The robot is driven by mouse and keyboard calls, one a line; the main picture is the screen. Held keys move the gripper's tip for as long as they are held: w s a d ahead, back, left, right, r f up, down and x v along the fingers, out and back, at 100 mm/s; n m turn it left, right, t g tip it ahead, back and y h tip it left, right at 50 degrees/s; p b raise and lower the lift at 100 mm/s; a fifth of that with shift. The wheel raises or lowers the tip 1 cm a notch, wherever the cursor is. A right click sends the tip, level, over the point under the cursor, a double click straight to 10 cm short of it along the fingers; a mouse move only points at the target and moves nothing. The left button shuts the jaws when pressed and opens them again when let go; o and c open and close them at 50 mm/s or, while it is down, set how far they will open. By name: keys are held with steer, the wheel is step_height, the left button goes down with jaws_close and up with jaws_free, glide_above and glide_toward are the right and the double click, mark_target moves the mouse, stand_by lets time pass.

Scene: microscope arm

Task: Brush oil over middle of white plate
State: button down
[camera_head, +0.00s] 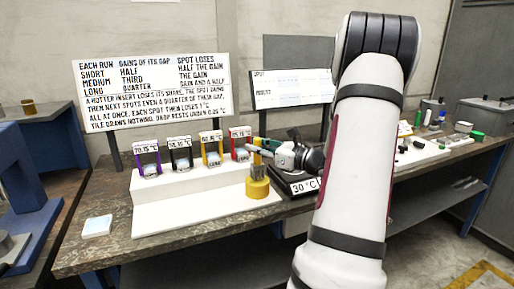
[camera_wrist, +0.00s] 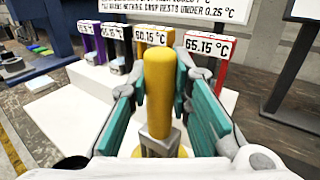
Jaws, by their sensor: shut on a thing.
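My gripper (camera_wrist: 162,100) is shut on the yellow handle of a brush (camera_wrist: 158,85), with its teal finger pads on either side. The brush stands upright, and its grey lower part (camera_head: 258,172) is at the mouth of a yellow pot (camera_head: 258,188). Its tip is hidden, and I cannot see any oil. The pot stands on a flat white plate (camera_head: 225,218) in front of a white step. A small pale square tile (camera_head: 97,226) lies apart at the bench's left front.
Several labelled temperature stands (camera_head: 212,148) line the white step (camera_head: 185,183) behind the pot. A dark unit marked 30 °C (camera_head: 305,187) is close on the right. Sign boards (camera_head: 150,90) stand behind. The bench (camera_head: 140,240) is clear around the pale tile.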

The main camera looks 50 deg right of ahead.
steer(key=shift+f, duration=0.6)
stand_by(1.4)
steer(key=shift+r, duration=0.1)
steer(key=shift+r+p, duration=2.2)
steer(key=shift+r, duration=1.3)
